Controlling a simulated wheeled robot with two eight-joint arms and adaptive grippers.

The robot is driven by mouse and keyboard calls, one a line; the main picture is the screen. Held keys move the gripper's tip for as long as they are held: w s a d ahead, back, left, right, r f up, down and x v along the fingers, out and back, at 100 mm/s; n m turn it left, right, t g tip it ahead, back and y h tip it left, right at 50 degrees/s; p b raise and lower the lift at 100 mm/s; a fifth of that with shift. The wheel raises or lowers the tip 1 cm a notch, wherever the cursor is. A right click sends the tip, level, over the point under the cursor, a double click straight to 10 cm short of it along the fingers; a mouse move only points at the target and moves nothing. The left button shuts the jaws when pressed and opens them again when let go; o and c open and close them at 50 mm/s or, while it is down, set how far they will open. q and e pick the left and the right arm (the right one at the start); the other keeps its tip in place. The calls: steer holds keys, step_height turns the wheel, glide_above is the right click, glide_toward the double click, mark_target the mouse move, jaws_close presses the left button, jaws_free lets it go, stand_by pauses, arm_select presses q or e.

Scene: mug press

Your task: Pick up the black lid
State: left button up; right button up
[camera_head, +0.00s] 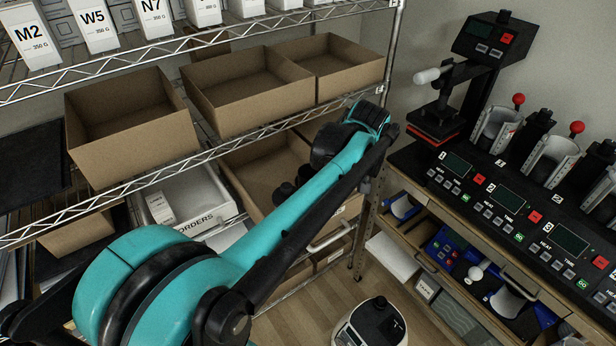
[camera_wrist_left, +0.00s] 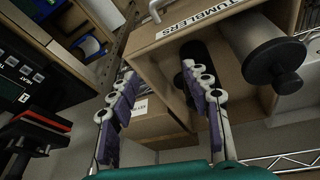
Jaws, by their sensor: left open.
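In the left wrist view a black lid (camera_wrist_left: 272,62) with a small knob sits on a pale cylindrical tumbler at the upper right. A second dark shape, possibly another lid (camera_wrist_left: 198,52), is partly hidden behind a finger. My left gripper (camera_wrist_left: 158,76) is open and empty, with its fingers apart in front of the cardboard box; the pale tumbler's lid is to the right of both fingers. In the head view the fingers are hidden at the end of my left arm, and small dark round shapes (camera_head: 284,192) show beside it. My right gripper is not in view.
The cardboard box labelled TUMBLERS (camera_wrist_left: 178,28) stands on a wire rack. Open boxes (camera_head: 250,85) fill the shelf above. A white ORDERS bin (camera_head: 205,212) is to the left. At right, a bench holds a press (camera_head: 435,120) and mug heaters with red-knobbed levers (camera_head: 550,155).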

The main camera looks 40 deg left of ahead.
arm_select(q)
steer(key=w+a+f+n+g+y+p, duration=0.1)
steer(key=w+a+f+n+g+p, duration=0.1)
steer(key=w+a+n, duration=0.5)
steer(key=w+a+f+n+g+p, duration=0.1)
steer(key=w+a+n+g, duration=0.3)
steer(key=a, duration=0.5)
steer(key=shift+n+t, duration=0.5)
steer(key=shift+n, duration=0.1)
steer(key=x, duration=0.6)
steer(key=shift+s+d, duration=0.1)
steer(key=shift+s, duration=0.3)
steer(key=x, duration=0.6)
steer(key=shift+f+b, duration=0.3)
steer(key=shift+b, duration=0.05)
steer(key=c, duration=1)
